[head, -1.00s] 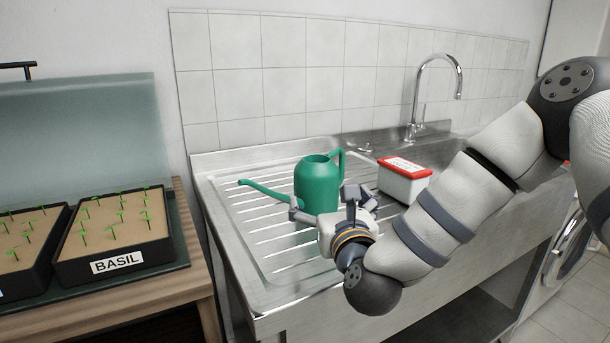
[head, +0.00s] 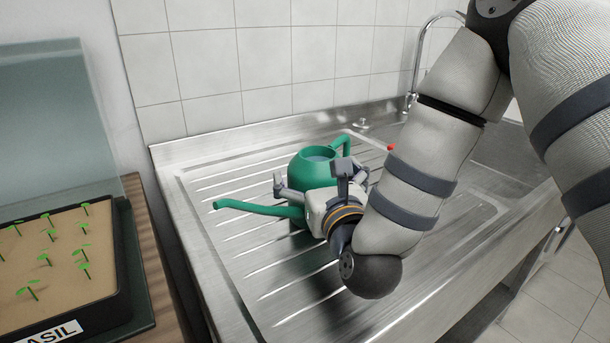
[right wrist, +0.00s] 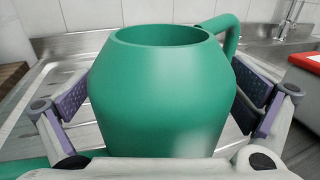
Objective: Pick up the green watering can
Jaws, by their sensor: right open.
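The green watering can (head: 309,173) stands upright on the ribbed steel drainboard, its spout to the left and its handle at the back right. My right gripper (head: 315,178) is at the near side of the can in the head view. In the right wrist view the can body (right wrist: 163,95) fills the middle, between the two open finger pads of my right gripper (right wrist: 168,98). My left gripper is not in view.
The steel drainboard (head: 235,262) is clear around the can. A red-lidded box (right wrist: 305,62) is to the right, mostly hidden by my arm in the head view. A tap (head: 418,55) stands behind. A basil seed tray (head: 65,265) sits on the left bench.

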